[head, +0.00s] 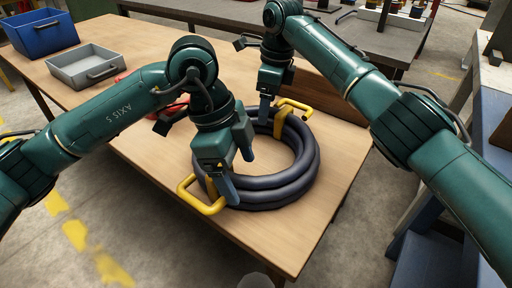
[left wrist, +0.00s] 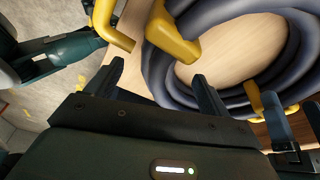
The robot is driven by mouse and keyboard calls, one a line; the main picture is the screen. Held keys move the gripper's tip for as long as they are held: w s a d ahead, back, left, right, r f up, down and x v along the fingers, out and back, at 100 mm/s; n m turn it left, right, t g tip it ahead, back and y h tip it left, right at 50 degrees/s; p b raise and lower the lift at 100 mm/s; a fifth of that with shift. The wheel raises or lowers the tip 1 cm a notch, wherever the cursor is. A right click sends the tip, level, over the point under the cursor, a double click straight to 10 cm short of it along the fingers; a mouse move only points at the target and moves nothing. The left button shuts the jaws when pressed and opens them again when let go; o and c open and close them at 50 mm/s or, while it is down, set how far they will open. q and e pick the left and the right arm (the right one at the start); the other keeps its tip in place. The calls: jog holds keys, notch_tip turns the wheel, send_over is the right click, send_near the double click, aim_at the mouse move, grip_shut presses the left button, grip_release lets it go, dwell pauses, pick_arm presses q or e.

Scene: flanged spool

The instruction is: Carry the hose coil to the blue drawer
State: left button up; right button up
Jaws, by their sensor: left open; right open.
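The hose coil (head: 307,165) is a thick dark ring of several turns lying flat on the wooden table. It has a yellow handle (head: 203,204) at its near left and another yellow handle (head: 292,104) at its far side. My left gripper (head: 238,168) is open above the coil's near left part. In the left wrist view the near handle (left wrist: 172,38) is ahead of its fingertips (left wrist: 160,78), not between them. My right gripper (head: 270,108) is open beside the far handle; its fingers are partly hidden. The blue drawer (head: 45,38) stands at the table's far left.
A grey drawer (head: 90,70) with a dark handle stands between the blue drawer and the coil. Red items (head: 165,124) lie partly hidden behind my left arm. The wooden table (head: 290,246) has bare room in front of the coil, near its edge.

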aim_at(242, 176)
pick_arm(q)
jog(key=shift+x, duration=2)
pick_arm(e)
jog(key=shift+a+f, duration=0.15)
jog(key=shift+f, duration=0.8)
jog(key=shift+a+f, duration=0.1)
jog(key=shift+f, duration=0.85)
pick_arm(q)
grip_shut()
pick_arm(e)
grip_shut()
pick_arm(q)
jog(key=shift+r, duration=0.15)
pick_arm(e)
jog(key=shift+r, duration=0.1)
